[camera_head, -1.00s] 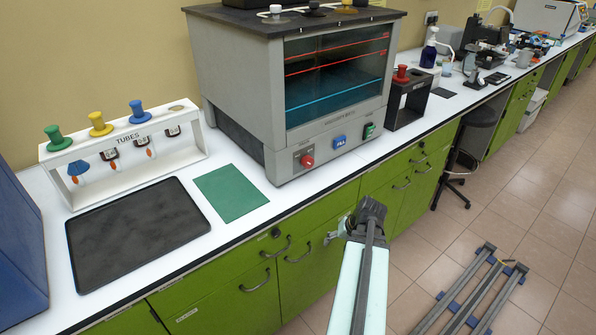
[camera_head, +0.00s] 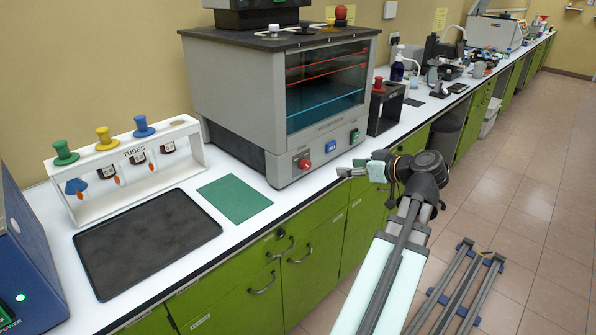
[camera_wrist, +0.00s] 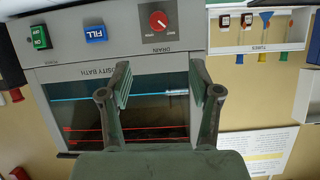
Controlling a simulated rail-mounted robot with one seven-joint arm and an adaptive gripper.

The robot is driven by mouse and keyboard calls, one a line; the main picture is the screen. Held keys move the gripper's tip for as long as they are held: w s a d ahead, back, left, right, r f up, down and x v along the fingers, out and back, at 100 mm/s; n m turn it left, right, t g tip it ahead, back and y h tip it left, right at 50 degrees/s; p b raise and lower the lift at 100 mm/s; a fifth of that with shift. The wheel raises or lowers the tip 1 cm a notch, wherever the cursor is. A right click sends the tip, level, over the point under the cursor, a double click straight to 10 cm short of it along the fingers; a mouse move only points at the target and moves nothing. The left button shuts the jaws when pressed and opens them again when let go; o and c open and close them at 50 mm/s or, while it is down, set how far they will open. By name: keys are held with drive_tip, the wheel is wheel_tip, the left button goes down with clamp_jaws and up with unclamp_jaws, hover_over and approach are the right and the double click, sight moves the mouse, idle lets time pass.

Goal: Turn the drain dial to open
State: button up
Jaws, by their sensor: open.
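The drain dial (camera_head: 305,164) is a small red knob on the lower front panel of the grey viscosity bath (camera_head: 232,95). In the wrist view, which is upside down, the red dial (camera_wrist: 159,20) has a white pointer mark beside the DRAIN label; its exact setting is too small to read. My gripper (camera_head: 343,172) is in front of the bath, to the right of the dial in the head view. In the wrist view my gripper (camera_wrist: 158,78) is open and empty, its fingers apart, with the dial beyond them and not touched.
A blue FILL switch (camera_head: 331,146) and a green power switch (camera_head: 355,136) sit beside the dial. A white tube rack (camera_head: 190,165), a black tray (camera_head: 145,240) and a green mat (camera_head: 235,199) lie to the left.

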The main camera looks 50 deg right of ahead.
sight(308, 166)
drive_tip(key=shift+n, duration=0.3)
drive_tip(key=p+x, duration=0.1)
drive_tip(key=x, duration=1.6)
drive_tip(key=shift+w+d+f, duration=0.15)
drive_tip(key=c, duration=1.1)
